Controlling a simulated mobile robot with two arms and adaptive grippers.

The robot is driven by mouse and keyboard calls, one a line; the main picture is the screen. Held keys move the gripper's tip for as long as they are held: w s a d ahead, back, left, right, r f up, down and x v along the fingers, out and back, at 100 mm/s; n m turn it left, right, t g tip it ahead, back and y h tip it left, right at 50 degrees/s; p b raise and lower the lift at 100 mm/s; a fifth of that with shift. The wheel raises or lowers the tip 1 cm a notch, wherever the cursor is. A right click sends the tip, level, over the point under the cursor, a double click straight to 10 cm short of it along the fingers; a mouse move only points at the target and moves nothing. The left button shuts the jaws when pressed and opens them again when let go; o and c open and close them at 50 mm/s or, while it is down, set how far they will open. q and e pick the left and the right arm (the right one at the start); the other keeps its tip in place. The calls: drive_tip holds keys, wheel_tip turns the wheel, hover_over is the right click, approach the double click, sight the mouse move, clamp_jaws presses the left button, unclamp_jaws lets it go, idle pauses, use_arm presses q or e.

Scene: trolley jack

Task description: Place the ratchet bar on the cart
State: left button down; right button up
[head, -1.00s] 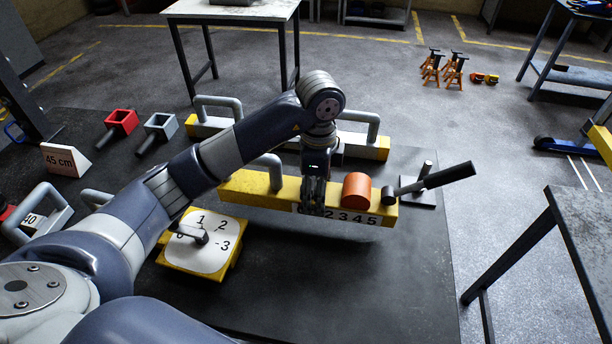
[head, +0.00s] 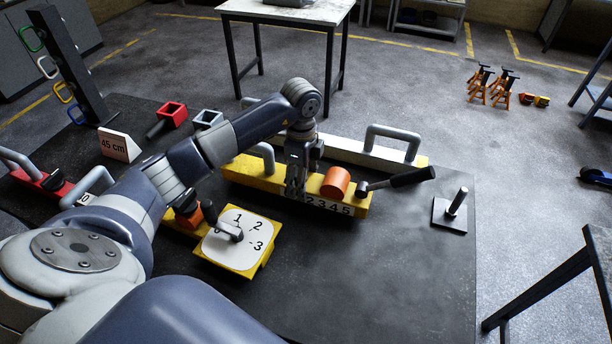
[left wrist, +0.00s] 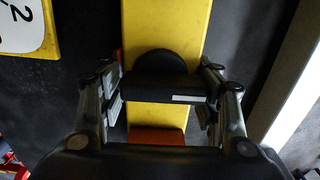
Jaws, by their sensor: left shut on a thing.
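The ratchet bar appears to be the yellow bar (head: 233,170) with a numbered front scale, an orange cylinder (head: 336,182) and a black-gripped lever (head: 410,177) at its right end. My left gripper (head: 297,185) points down over its middle. In the left wrist view, my left gripper's fingers (left wrist: 165,95) close around a black block (left wrist: 165,85) on the yellow bar, with an orange part below. Whether the bar touches the mat is unclear. I cannot pick out a clear cart. My right gripper is not in view.
A pale bar with a grey handle (head: 392,140) lies just behind the yellow one. A yellow dial plate (head: 260,235) stands nearer me. A short post (head: 456,202) on a plate is at right. The dark mat's front right is clear. A table (head: 285,14) stands behind.

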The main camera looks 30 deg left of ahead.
use_arm(q)
drive_tip(key=shift+f+p, duration=0.3)
drive_tip(key=shift+f, duration=0.75)
drive_tip(key=c, duration=0.5)
unclamp_jaws()
drive_tip(key=shift+s+f, duration=0.1)
wheel_tip(320, 180, up, 12)
drive_tip(key=b, duration=0.2)
drive_tip(key=shift+b, duration=0.3)
